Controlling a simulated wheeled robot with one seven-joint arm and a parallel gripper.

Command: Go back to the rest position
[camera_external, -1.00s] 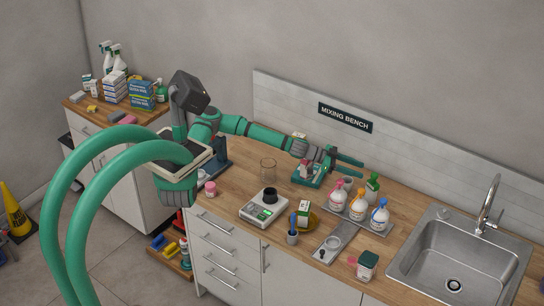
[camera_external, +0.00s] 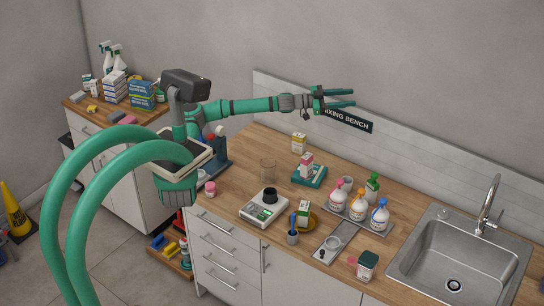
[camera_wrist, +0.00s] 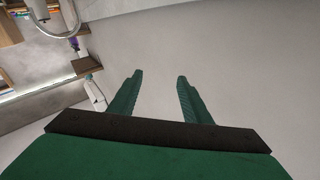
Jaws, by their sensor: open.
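My gripper (camera_external: 340,98) is raised high above the back of the wooden counter, in front of the wall panel and its "MIXING BENCH" sign (camera_external: 350,119). It points to the right, its two green fingers apart with nothing between them. The wrist view shows the same open fingers (camera_wrist: 158,95) against a plain grey wall. My arm stretches out almost level from the left.
A sink (camera_external: 455,262) with a tap (camera_external: 489,205) is at right. Air around my gripper is clear.

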